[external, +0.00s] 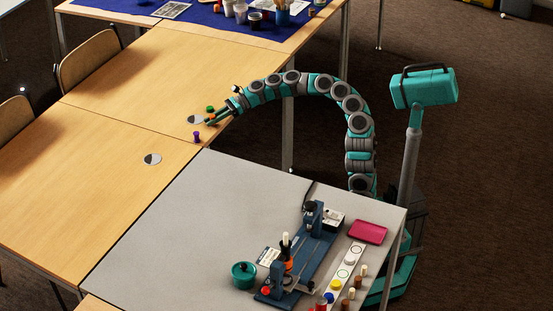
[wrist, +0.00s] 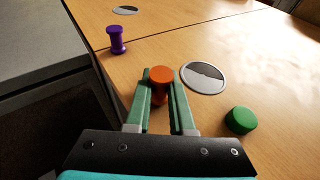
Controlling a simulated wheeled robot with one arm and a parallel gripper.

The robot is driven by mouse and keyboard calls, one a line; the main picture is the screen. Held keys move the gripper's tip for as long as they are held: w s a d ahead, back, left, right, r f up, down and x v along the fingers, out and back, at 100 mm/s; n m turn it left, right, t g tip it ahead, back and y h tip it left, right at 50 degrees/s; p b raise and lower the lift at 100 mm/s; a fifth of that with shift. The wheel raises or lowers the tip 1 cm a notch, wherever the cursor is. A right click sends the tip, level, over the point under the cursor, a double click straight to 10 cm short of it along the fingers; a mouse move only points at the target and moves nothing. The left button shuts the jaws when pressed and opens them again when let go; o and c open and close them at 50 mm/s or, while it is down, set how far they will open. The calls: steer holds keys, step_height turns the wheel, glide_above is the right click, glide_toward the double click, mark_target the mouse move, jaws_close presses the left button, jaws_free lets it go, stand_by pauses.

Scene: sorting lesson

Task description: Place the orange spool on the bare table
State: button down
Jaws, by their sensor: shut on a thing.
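The orange spool (wrist: 161,77) stands upright between the two green fingers of my gripper (wrist: 162,92) in the wrist view. The fingers are shut on it. It is at or just above the wooden table (wrist: 215,42), near the table's edge; I cannot tell whether its base touches the wood. In the external view my gripper (external: 211,121) reaches over the near edge of the wooden table, and the spool shows small and orange at its tip.
A purple spool (wrist: 117,40) stands to the left, near the edge. A green round piece (wrist: 240,120) lies to the right. A round grommet plate (wrist: 204,77) is just beyond my fingers. A grey table (external: 150,230) holds a blue device (external: 312,250). Bare wood lies farther back.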

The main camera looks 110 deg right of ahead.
steer(key=shift+f, duration=0.15)
steer(key=c, duration=0.8)
jaws_free()
steer(key=shift+s, duration=0.2)
steer(key=p+v, duration=0.1)
steer(key=v, duration=1)
steer(key=shift+s+r, duration=0.2)
steer(key=shift+s, duration=0.15)
